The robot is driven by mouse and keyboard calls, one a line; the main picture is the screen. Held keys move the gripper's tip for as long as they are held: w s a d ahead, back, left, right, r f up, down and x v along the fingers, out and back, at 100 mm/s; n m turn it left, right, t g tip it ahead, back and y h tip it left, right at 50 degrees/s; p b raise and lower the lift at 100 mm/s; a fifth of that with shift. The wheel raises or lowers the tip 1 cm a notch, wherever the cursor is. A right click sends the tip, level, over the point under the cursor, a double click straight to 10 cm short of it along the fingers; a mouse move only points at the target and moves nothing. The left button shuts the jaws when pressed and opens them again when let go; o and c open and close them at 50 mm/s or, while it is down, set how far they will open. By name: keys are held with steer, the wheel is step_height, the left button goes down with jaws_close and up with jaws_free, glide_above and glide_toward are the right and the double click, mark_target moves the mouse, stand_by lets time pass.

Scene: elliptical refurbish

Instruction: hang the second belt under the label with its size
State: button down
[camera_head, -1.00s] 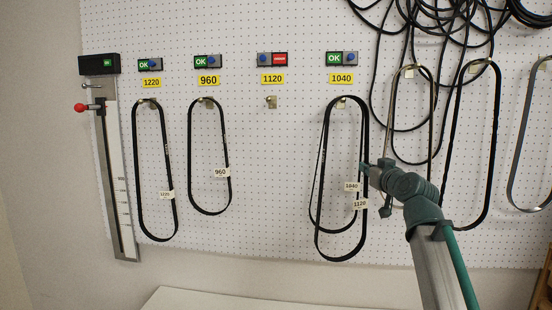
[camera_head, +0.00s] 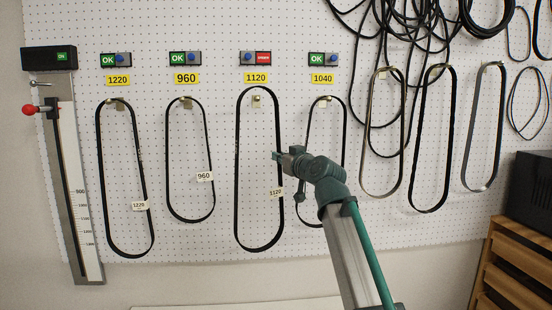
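The black belt tagged 1120 (camera_head: 237,170) hangs upright in front of the hook (camera_head: 256,99) under the yellow 1120 label (camera_head: 256,78). Its top arc shows slightly above the hook; I cannot tell whether it rests on it. My gripper (camera_head: 278,155) is at the belt's right strand, above the tag (camera_head: 276,193), and appears shut on it. The box above the 1120 label (camera_head: 256,58) shows red. The 1040 belt (camera_head: 310,160) hangs under the 1040 label (camera_head: 323,78), partly hidden by my gripper.
The 1220 belt (camera_head: 99,175) and 960 belt (camera_head: 168,150) hang at left under green OK boxes. A measuring gauge (camera_head: 75,180) stands far left. More belts (camera_head: 416,150) and looped cords (camera_head: 405,30) hang at right. A wooden rack (camera_head: 510,265) is at lower right.

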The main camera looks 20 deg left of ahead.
mark_target(271, 151)
steer(key=shift+w+a+f+p, duration=0.1)
steer(key=shift+w+a+p, duration=0.1)
steer(key=shift+w+a, duration=0.9)
steer(key=shift+w+a+f+p, duration=0.15)
steer(key=shift+w+a, duration=0.25)
steer(key=shift+w, duration=1.3)
steer(key=shift+w+a+f+p, duration=0.1)
steer(key=shift+w+a+p, duration=0.1)
steer(key=shift+w+a, duration=0.9)
steer(key=shift+w+d+f+b, duration=0.2)
steer(key=shift+w+f+b, duration=0.35)
steer(key=shift+b, duration=0.4)
steer(key=shift+w+f+b, duration=0.1)
steer(key=shift+f+b, duration=0.15)
steer(key=shift+b, duration=0.35)
steer(key=shift+f, duration=0.1)
steer(key=c, duration=1.3)
jaws_free()
steer(key=shift+w, duration=0.15)
steer(key=shift+c, duration=0.2)
steer(key=shift+o, duration=0.5)
steer(key=shift+w+a+f, duration=0.15)
steer(key=shift+f, duration=0.05)
